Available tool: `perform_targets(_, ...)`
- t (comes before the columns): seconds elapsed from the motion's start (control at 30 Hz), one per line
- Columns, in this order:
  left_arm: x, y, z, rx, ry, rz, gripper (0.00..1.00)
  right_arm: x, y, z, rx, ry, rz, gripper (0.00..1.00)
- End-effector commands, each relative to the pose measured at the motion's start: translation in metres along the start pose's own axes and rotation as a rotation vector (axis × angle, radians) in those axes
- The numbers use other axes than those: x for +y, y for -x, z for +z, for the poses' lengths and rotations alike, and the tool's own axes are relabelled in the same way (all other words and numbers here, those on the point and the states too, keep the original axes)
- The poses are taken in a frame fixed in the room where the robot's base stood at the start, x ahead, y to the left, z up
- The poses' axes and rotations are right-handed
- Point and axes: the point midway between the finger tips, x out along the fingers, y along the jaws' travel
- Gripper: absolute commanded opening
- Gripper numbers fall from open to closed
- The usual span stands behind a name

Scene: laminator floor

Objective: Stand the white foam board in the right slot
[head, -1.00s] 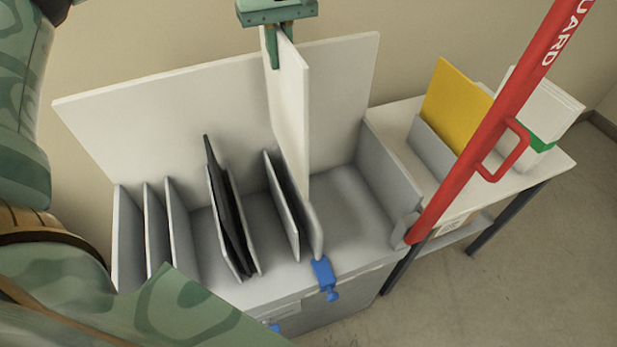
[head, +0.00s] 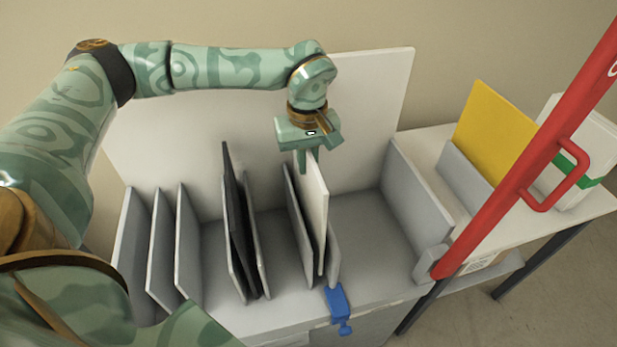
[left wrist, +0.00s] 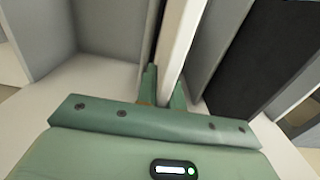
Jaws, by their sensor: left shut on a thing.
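The white foam board (head: 313,215) is upright, with its lower part between the two grey dividers of the right slot: a left divider (head: 293,200) and a short right divider (head: 333,258). Its bottom edge is hidden, so I cannot tell whether it touches the slot floor. My left gripper (head: 309,162) is shut on the board's top edge from above. In the left wrist view, the fingers (left wrist: 164,88) are on either side of the white board (left wrist: 180,40). My right gripper is not in view.
A black board (head: 238,215) stands in the middle slot. Several grey dividers (head: 161,240) are at left. A blue clamp (head: 340,308) sits on the front edge. A red guard bar (head: 500,215) crosses at right, before a side table with a yellow board (head: 497,132).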

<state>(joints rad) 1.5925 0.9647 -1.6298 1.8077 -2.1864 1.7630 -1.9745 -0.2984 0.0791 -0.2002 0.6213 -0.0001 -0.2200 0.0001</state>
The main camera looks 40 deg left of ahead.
Motion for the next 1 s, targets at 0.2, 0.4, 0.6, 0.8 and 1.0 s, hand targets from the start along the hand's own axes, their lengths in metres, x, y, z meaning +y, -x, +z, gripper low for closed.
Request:
perform_targets(0.2,0.0,-0.028,0.0,-0.002,-0.001,-0.003,0.0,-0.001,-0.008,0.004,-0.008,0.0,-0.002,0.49)
perform_targets(0.4,0.0,-0.043,0.0,0.0,0.0,0.001,0.0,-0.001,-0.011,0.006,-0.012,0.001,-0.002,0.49)
perform_targets(0.6,0.0,-0.043,0.0,0.0,0.0,0.001,0.0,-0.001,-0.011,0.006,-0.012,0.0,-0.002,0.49)
perform_targets(0.8,0.0,-0.044,0.0,0.0,0.0,0.0,0.31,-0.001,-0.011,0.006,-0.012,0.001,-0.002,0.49)
perform_targets(1.0,0.0,-0.044,0.0,0.0,0.0,0.0,0.31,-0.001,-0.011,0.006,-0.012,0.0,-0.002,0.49)
